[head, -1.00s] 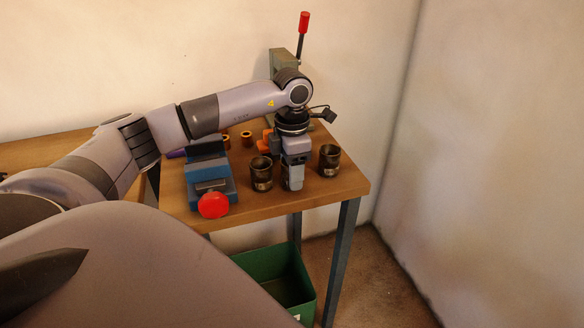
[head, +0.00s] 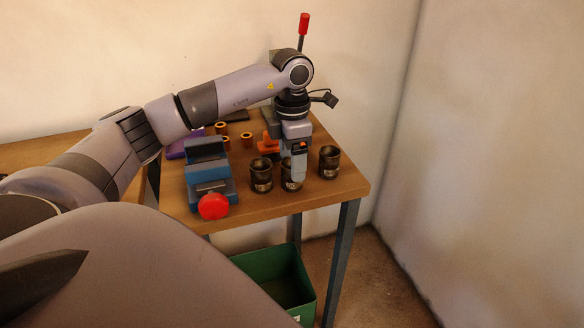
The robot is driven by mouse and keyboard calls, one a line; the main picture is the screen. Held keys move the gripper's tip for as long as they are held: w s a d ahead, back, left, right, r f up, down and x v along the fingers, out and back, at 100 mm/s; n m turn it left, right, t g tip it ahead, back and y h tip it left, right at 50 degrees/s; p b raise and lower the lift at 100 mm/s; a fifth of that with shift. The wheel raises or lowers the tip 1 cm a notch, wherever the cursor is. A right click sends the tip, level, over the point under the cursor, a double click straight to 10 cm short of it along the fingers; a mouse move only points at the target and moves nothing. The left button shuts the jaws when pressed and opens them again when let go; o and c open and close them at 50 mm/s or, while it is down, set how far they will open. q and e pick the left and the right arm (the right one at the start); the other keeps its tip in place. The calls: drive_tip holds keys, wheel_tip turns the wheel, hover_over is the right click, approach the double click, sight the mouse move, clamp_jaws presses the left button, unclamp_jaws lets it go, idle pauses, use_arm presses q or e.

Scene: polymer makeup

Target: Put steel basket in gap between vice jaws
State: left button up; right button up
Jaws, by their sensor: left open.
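Three dark steel baskets, shaped like small cups, stand in a row on the wooden table: a left one (head: 261,175), a middle one (head: 288,184) and a right one (head: 329,162). The blue vice (head: 209,178) with a red knob (head: 214,206) sits left of them, its jaws apart with a gap between. My left gripper (head: 299,172) points down at the middle basket, and its fingers overlap that basket in the picture. The gripper is open; I cannot tell whether a finger is inside the basket. My right gripper is not in view.
Orange-brown rings (head: 222,128) and a purple item (head: 196,146) lie behind the vice. An orange part (head: 268,145) sits behind the baskets. A lever with a red handle (head: 304,23) rises at the back. A green bin (head: 274,277) stands below the table.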

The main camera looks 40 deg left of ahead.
use_arm(q)
wheel_tip(320, 180, up, 8)
drive_tip(key=shift+r, duration=0.15)
drive_tip(key=n+p, duration=0.1)
drive_tip(key=n, duration=2.3)
hover_over(287, 184)
drive_tip(key=w, duration=0.2)
wheel_tip(287, 184, down, 5)
wheel_tip(287, 184, down, 7)
drive_tip(key=shift+w+r, duration=0.1)
drive_tip(key=shift+r, duration=0.1)
drive_tip(key=c, duration=1.1)
